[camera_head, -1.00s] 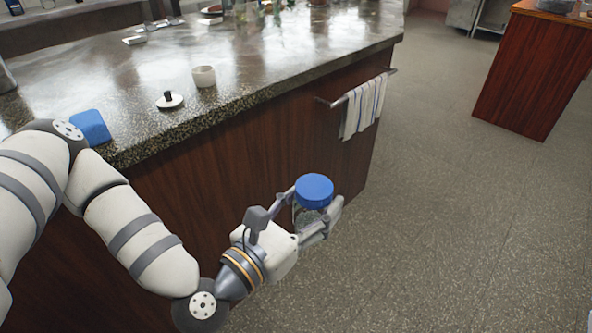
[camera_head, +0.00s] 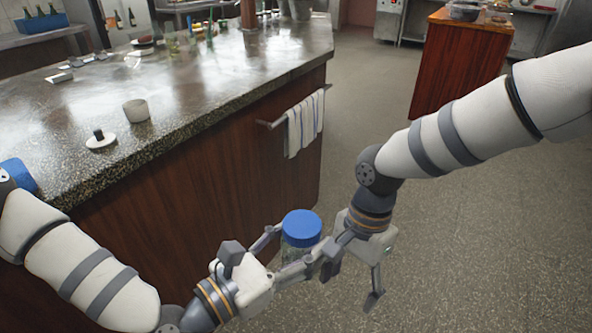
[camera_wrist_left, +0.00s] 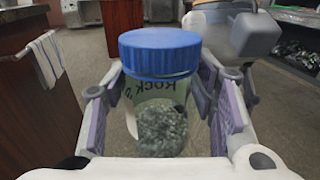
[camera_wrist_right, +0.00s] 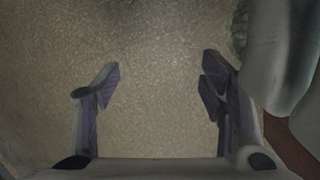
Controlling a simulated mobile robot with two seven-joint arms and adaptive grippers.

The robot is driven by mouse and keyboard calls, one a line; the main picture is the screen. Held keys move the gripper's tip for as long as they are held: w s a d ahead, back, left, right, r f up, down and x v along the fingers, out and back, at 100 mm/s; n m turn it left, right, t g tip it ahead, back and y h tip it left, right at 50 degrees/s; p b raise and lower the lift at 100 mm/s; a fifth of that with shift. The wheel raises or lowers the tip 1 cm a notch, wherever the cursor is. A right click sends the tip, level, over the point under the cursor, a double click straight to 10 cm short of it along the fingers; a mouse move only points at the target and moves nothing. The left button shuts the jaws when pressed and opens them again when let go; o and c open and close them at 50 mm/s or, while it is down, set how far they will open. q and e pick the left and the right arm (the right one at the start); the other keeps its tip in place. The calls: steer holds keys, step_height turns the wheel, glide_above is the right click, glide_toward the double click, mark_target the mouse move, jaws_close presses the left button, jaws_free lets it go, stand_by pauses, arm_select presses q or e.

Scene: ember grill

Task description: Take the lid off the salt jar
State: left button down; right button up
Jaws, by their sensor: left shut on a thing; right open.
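The salt jar (camera_head: 301,256) is clear, with pale coarse grains inside and dark lettering on its side. Its blue lid (camera_head: 302,227) is on top. My left gripper (camera_head: 288,254) is shut around the jar's body and holds it upright in the air, in front of the counter. In the left wrist view the jar (camera_wrist_left: 160,122) stands between both fingers, with the blue lid (camera_wrist_left: 160,51) above them. My right gripper (camera_head: 352,285) is open just to the right of the jar. In the right wrist view its fingers (camera_wrist_right: 160,85) are apart with only floor between them.
A wooden cabinet (camera_head: 460,65) stands farther back. Open floor lies at the right.

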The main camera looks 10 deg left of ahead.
steer(key=w+a+r+m+t+h, duration=0.1)
steer(key=w+r+m, duration=0.1)
steer(key=r, duration=0.3)
steer(key=w+a+r+m, duration=0.1)
steer(key=w+a+r, duration=0.1)
steer(key=r, duration=0.4)
step_height(320, 180, up, 10)
steer(key=m+t, duration=0.1)
steer(key=m, duration=0.1)
glide_above(296, 222)
steer(key=shift+w+d+r, duration=0.15)
steer(key=shift+d, duration=0.1)
steer(key=shift+a, duration=0.2)
step_height(296, 222, down, 8)
steer(key=shift+r, duration=0.2)
